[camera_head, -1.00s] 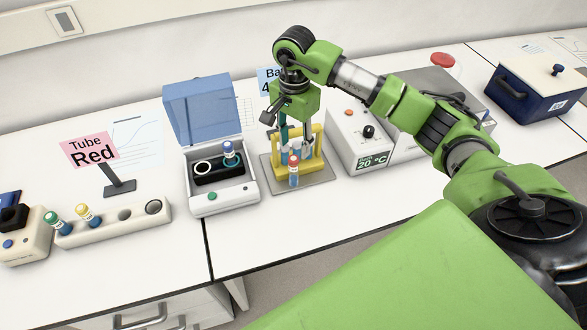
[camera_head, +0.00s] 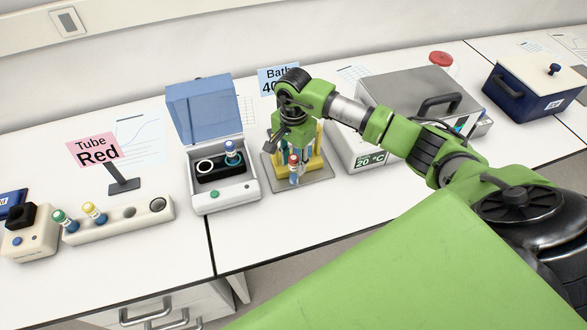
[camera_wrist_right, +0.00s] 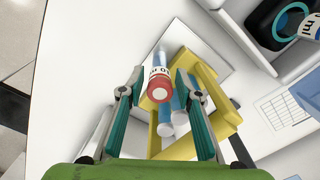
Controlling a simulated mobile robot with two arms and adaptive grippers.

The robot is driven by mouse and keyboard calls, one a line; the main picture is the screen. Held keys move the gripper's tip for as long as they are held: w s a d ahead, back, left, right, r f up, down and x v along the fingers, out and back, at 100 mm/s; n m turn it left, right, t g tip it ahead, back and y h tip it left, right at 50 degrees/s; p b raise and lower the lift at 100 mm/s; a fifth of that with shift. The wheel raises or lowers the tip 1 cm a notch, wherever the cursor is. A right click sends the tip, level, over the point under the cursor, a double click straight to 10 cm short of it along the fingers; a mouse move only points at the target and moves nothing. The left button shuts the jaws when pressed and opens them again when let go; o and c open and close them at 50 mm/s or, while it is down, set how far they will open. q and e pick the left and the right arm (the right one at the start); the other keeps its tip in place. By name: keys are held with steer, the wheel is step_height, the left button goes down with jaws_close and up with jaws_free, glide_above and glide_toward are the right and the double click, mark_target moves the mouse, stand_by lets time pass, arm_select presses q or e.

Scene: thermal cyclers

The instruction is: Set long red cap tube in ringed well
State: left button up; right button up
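The red-capped tube (camera_head: 294,170) stands upright at the front of a yellow rack (camera_head: 315,162); its red cap (camera_wrist_right: 158,90) faces the camera in the right wrist view. My right gripper (camera_wrist_right: 160,76) is open, with its fingers on either side of the tube and a visible gap at each side. In the head view, the right gripper (camera_head: 294,148) is low over the rack. A white-ringed well (camera_head: 205,166) shows empty in the black block of the open-lidded machine (camera_head: 224,193). My left gripper is out of view.
Other tubes (camera_wrist_right: 180,108) stand in the yellow rack beside the red-capped one. A white holder (camera_head: 125,222) at left has green- and yellow-capped tubes and vacant wells. The raised blue lid (camera_head: 200,106) stands behind the block. A 20 °C unit (camera_head: 358,150) is right of the rack.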

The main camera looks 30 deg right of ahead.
jaws_close()
steer(key=shift+r, duration=0.15)
